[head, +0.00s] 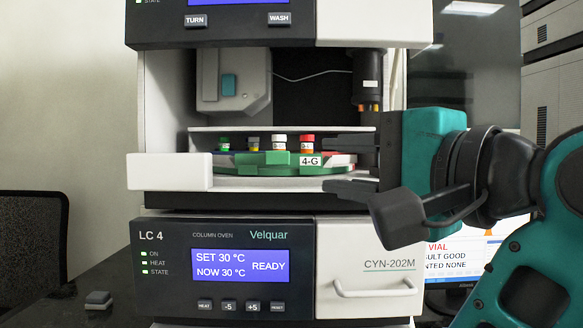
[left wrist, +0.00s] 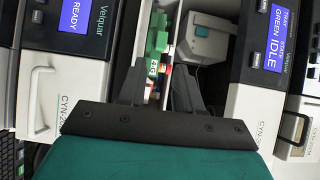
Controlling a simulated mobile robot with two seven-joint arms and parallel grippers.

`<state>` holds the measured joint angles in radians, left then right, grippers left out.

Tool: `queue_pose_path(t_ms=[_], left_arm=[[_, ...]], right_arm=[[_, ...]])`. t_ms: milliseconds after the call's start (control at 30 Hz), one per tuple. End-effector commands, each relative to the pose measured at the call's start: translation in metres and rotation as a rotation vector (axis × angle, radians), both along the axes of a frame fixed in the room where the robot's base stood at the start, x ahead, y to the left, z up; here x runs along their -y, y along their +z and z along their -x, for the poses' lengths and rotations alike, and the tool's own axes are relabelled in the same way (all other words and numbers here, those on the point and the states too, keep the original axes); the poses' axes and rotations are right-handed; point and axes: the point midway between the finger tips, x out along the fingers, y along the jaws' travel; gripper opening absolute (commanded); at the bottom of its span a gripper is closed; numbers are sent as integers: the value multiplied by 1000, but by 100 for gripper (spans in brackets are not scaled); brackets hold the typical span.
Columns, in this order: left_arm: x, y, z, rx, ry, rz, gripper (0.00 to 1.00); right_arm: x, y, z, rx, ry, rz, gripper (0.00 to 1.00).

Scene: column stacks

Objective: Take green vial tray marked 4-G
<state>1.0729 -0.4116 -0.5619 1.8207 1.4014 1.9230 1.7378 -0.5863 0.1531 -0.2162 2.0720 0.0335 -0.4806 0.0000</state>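The green vial tray (head: 266,159) marked 4-G sits on the round carousel in the open bay of the upper instrument. Its white label faces out at its right end. Several vials with green, dark, white and red caps stand in or just behind it. In the left wrist view the green tray (left wrist: 161,35) shows beyond the fingers, near the bay opening. My left gripper (head: 334,166) is open and empty, with its arm at the right of the picture. Its fingertips are just right of the label, one higher and one lower. I see no contact. My right gripper is not in view.
A white drawer front (head: 170,171) juts out at the bay's left. A grey unit (head: 232,82) and a dark cylinder (head: 367,78) hang above the carousel. The column oven (head: 232,268) stands below. A dark chair (head: 32,238) is at far left.

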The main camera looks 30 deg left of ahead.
Motion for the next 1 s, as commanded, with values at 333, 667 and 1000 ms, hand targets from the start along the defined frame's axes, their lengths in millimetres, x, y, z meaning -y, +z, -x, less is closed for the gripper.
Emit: queue_pose_path(t_ms=[333,667,1000], left_arm=[[-53,-1,-21,-4,4,-1,34],[-86,2,-35,-3,5,-2,34],[-106,3,-43,-6,3,-4,34]], right_arm=[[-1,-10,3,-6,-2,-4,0],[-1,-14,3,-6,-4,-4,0],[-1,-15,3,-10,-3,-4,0]])
